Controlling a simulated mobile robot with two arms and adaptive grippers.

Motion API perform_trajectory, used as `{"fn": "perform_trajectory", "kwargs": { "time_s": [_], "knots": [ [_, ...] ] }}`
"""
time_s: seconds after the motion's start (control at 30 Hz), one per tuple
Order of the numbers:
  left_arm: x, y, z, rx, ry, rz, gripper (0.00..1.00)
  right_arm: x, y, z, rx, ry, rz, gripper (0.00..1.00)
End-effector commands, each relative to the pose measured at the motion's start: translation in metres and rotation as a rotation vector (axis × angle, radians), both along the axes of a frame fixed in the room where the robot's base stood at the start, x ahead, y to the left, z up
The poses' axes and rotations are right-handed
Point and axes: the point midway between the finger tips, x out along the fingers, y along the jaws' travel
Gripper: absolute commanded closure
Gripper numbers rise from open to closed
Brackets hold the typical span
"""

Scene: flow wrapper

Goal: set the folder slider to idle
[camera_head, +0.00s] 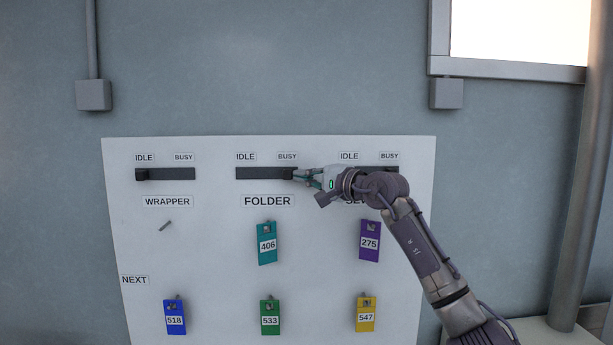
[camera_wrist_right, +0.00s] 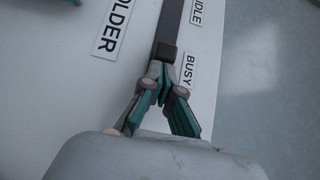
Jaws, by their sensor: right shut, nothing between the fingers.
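The folder slider track (camera_head: 262,173) is a dark horizontal bar on the white board, with IDLE above its left end and BUSY above its right end. Its dark knob (camera_head: 289,174) sits at the right end, under BUSY. The knob also shows in the right wrist view (camera_wrist_right: 166,52), just beyond the fingertips. My right gripper (camera_head: 298,175) is shut and empty, its tips at the right side of the knob; whether they touch it I cannot tell. In the right wrist view the fingertips (camera_wrist_right: 161,88) are together. My left gripper is not in view.
The wrapper slider (camera_head: 166,174) is to the left; my right arm partly covers a third slider (camera_head: 385,169) on the right. Coloured number tags, such as the teal 406 tag (camera_head: 267,244), hang below. The space left of the folder track is clear.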

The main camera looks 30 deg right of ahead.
Motion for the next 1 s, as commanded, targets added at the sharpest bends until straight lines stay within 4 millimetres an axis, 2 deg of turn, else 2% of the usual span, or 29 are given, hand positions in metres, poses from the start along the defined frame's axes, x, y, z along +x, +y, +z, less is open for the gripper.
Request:
{"fn": "perform_trajectory", "kwargs": {
  "time_s": [0.17,0.4,0.5,0.67,1.0],
  "knots": [
    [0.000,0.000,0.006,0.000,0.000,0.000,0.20,0.009,0.014,0.002,0.000,0.001,0.002,1.00],
    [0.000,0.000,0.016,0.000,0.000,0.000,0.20,0.040,0.067,0.002,0.000,0.000,0.004,1.00],
    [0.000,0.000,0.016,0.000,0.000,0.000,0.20,0.050,0.082,0.001,0.001,-0.001,0.003,1.00],
    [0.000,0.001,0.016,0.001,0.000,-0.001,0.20,0.056,0.092,0.000,0.000,0.000,0.002,1.00],
    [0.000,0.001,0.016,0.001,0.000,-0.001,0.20,0.055,0.091,0.000,0.001,0.000,0.003,1.00]
  ]
}}
